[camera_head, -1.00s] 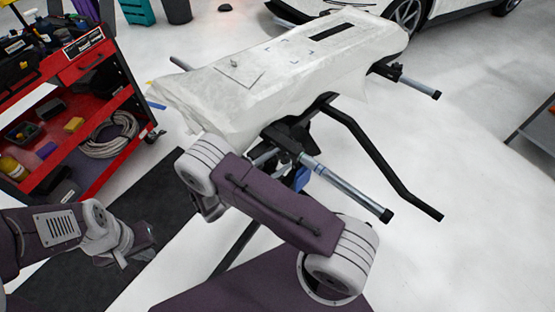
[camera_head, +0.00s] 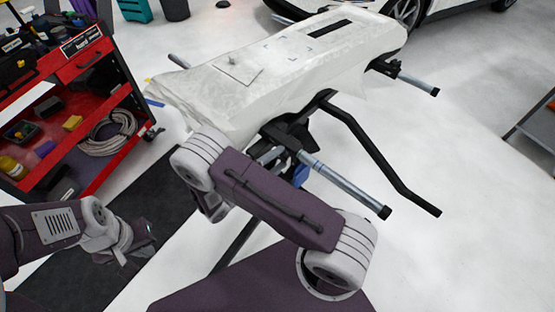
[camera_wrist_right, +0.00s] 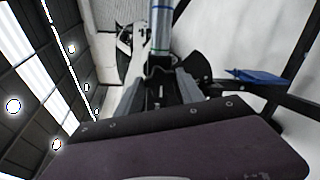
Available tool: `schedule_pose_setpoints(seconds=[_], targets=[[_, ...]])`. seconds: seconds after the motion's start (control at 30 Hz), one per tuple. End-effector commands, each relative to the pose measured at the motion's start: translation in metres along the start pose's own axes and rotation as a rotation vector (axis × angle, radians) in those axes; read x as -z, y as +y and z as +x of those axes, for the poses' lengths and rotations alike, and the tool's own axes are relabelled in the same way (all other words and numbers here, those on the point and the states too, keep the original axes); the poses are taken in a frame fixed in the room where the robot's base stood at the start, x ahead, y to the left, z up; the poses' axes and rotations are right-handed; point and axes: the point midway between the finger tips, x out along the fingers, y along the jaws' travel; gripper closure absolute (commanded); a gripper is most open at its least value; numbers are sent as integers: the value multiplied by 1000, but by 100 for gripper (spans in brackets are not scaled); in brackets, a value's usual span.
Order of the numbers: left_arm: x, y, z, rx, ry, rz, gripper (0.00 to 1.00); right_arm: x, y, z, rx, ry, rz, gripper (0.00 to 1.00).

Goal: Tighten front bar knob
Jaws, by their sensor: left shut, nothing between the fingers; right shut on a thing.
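The front bar (camera_head: 340,180) is a silver tube with a black end cap, sticking out from the stand's near side under the white-wrapped panel. It also shows upright at the top of the right wrist view (camera_wrist_right: 161,28). My right gripper (camera_wrist_right: 158,72) is shut on a dark part just below the bar, which looks like the front bar knob. The knob is mostly hidden by the fingers, and in the head view my right arm covers that spot. My left gripper (camera_head: 142,250) is shut and empty at the lower left, well apart from the stand.
The white-wrapped panel (camera_head: 225,95) lies on the black stand. A bent black leg (camera_head: 375,155) and another silver bar (camera_head: 418,84) stick out to the right. A red tool cart (camera_head: 100,75) stands at the left.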

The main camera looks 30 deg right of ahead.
Motion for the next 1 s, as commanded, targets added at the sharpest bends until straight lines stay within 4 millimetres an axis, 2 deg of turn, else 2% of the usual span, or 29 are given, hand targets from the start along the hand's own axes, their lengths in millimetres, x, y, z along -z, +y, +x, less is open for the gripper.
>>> schedule_pose_setpoints(seconds=[0.57,1.0], targets=[[-3,-1,33,0,0,0,100,1,-6,0,-3,65,543,95],[-9,-2,82,0,0,0,100,2,-11,1,-3,112,961,95]])
